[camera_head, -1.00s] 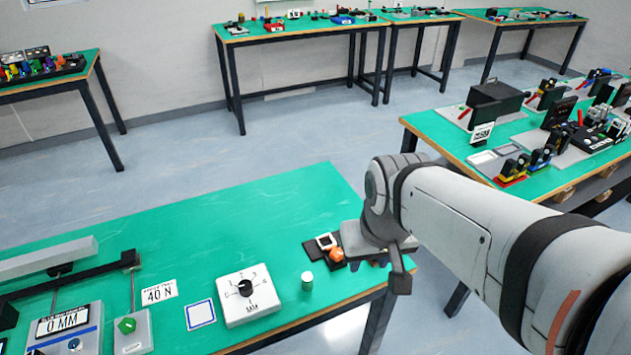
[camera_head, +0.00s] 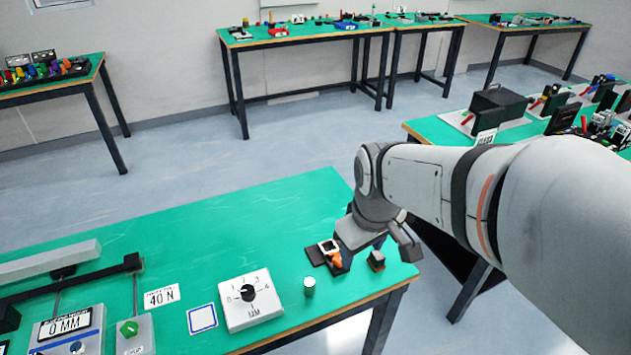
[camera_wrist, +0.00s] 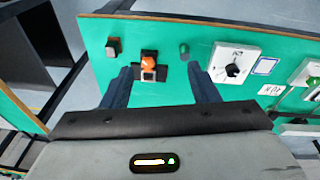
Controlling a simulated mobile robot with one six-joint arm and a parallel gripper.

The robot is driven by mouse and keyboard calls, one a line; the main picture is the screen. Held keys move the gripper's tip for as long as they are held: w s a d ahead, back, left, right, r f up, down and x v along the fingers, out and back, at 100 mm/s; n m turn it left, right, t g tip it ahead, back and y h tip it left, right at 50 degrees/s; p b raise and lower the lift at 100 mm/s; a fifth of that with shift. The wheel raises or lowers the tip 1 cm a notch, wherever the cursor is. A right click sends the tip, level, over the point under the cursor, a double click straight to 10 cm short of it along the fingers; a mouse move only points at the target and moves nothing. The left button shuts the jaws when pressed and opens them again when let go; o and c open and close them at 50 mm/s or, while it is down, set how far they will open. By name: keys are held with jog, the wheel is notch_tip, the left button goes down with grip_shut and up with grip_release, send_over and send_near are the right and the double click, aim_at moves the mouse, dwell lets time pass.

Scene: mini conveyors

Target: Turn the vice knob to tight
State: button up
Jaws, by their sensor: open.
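The vice is a small black fixture (camera_head: 318,257) with a white-framed part and an orange knob (camera_head: 334,259), near the right end of the green bench. It also shows in the wrist view, with its orange knob (camera_wrist: 149,62) above the white-edged square. My gripper (camera_wrist: 162,80) is open and empty, its two dark blue fingers spread in the wrist view. The vice lies beyond the fingertips, between them in the picture, nearer the left finger. In the head view my wrist hangs just right of the vice and the fingers are largely hidden. I cannot read any tight mark.
A small dark block (camera_head: 377,261) stands right of the vice. A blue-framed square (camera_head: 202,318) lies beyond. The bench's back middle is clear.

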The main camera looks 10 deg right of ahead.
jog(key=w+f+n+g, duration=0.1)
jog(key=w+f+n, duration=0.5)
jog(key=w+n, duration=0.35)
jog(key=n+g, duration=0.1)
jog(key=n, duration=0.7)
send_over(340, 258)
notch_tip(340, 258, down, 7)
jog(key=shift+f+p, duration=0.15)
jog(key=shift+p, duration=0.2)
jog(key=shift+w+f+n, duration=0.1)
jog(key=shift+f+n, duration=0.25)
jog(key=shift+f, duration=0.3)
notch_tip(340, 258, down, 7)
jog(key=shift+r, duration=0.1)
jog(key=shift+c, duration=0.3)
jog(key=c, duration=0.9)
